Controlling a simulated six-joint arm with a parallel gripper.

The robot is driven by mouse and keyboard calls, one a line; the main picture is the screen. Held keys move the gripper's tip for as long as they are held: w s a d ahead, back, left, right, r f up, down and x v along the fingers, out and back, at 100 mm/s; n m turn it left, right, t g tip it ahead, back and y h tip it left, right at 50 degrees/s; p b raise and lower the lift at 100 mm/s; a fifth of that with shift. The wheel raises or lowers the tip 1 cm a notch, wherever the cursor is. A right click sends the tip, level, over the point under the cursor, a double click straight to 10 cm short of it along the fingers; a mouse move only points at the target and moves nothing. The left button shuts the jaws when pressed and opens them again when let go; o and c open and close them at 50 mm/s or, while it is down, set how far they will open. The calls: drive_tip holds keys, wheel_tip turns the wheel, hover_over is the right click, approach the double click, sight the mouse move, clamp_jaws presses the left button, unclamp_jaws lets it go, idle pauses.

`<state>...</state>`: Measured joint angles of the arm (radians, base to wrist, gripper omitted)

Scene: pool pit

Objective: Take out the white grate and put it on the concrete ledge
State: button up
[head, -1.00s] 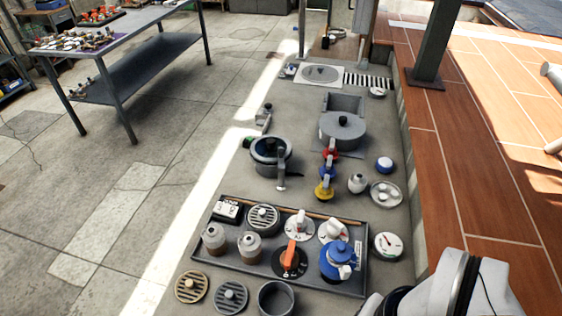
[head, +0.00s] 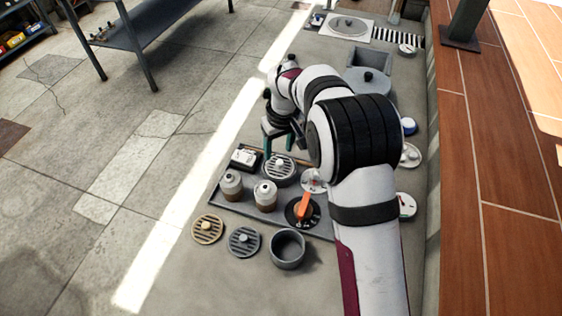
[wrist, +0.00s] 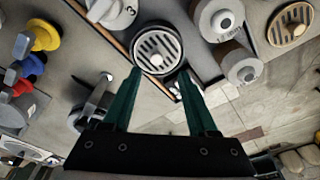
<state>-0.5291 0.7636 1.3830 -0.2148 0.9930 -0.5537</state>
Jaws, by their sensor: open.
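The white grate (head: 280,168), a round slotted disc with a pale knob, lies in the dark tray (head: 229,208) near its far edge. In the wrist view the grate (wrist: 157,40) is just beyond my fingertips. My gripper (head: 283,146) is above the grate, with its two green fingers apart and nothing between them. In the wrist view my gripper (wrist: 160,72) has a fingertip to each side of the grate's near rim. I cannot tell the exact height gap. The concrete ledge (head: 205,285) is the grey surface under the tray.
Two jars (head: 231,186) and a black-and-white box (head: 244,159) stand close to the grate. An orange-handled dial (head: 303,208) is in the tray. A tan grate (head: 207,229), a grey grate (head: 243,241) and a grey cup (head: 287,249) stand on the ledge before it.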

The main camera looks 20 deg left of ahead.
sight(280, 162)
drive_tip(key=f, duration=0.6)
drive_tip(key=shift+w, duration=0.4)
drive_tip(key=shift+r, duration=0.1)
clamp_jaws()
